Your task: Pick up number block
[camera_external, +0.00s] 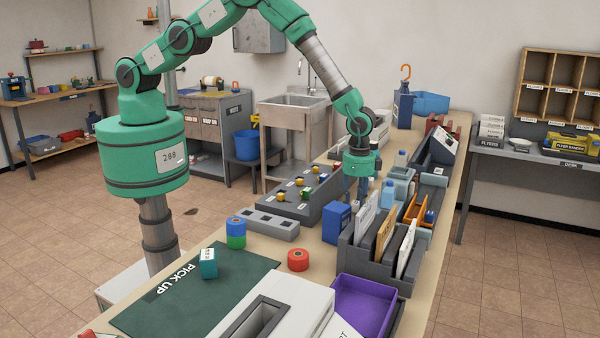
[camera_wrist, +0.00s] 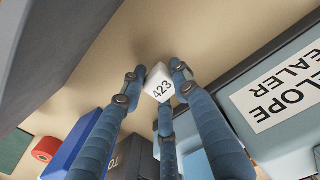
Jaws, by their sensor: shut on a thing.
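A small white number block (camera_wrist: 159,84) marked 423 shows in the wrist view. The blue, jointed fingers of my gripper (camera_wrist: 158,76) are closed around it, one on each side and one below it in the picture. In the external view my gripper (camera_external: 361,188) points down over the long table, to the right of a grey stepped rack (camera_external: 310,200) with coloured pieces. The block cannot be made out there. Whether it touches the table I cannot tell.
A blue box (camera_external: 337,222) and a grey letter holder (camera_external: 390,274) stand close in front of my gripper. Bottles stand to its right. An envelope sealer (camera_wrist: 285,90) is near on the right in the wrist view. A green "PICK UP" mat (camera_external: 175,309) bears a teal block (camera_external: 208,264).

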